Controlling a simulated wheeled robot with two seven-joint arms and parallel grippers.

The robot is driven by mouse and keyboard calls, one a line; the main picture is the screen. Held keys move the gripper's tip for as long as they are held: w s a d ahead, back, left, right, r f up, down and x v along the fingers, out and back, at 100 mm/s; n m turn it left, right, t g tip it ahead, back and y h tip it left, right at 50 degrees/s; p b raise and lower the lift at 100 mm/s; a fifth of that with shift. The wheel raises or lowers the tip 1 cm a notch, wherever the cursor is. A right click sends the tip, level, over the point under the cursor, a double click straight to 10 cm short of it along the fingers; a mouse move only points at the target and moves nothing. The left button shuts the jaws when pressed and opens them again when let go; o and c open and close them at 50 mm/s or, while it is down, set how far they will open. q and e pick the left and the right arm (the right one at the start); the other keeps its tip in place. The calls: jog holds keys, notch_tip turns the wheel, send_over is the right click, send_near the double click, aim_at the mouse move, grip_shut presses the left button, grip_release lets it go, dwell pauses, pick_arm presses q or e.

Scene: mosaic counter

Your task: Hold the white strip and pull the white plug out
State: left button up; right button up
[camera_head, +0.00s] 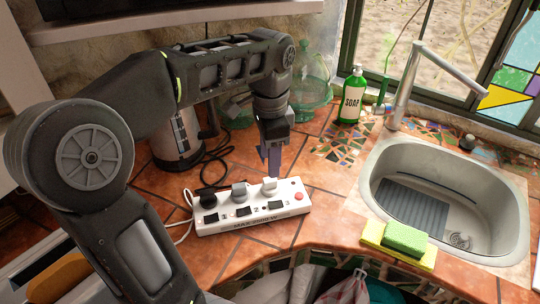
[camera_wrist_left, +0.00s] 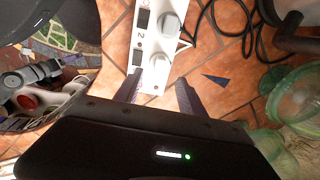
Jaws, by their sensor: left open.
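The white strip (camera_head: 246,219) lies on the tiled counter with a row of sockets, switches and a red button at its right end. A black plug (camera_head: 207,200), a grey plug (camera_head: 239,190) and the white plug (camera_head: 269,186) stand in it from left to right. My left gripper (camera_head: 272,165) points down just behind the white plug, open and apparently empty. In the left wrist view, its fingers (camera_wrist_left: 159,92) spread to either side of the near part of the strip (camera_wrist_left: 152,60); the grey plug (camera_wrist_left: 169,24) lies beyond.
A green soap bottle (camera_head: 351,97) and glass jugs (camera_head: 312,85) stand at the back. A metal container (camera_head: 178,140) and black cable lie behind the strip. The sink (camera_head: 455,200) and a green sponge (camera_head: 405,238) are at right. The counter's front edge curves close before the strip.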

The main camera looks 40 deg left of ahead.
pick_arm(q)
jog(key=shift+f, duration=3.9)
grip_shut()
jog(key=shift+o, duration=1.5)
grip_release()
jog(key=shift+r, duration=0.15)
notch_tip(320, 180, up, 8)
jog(key=shift+f, duration=0.2)
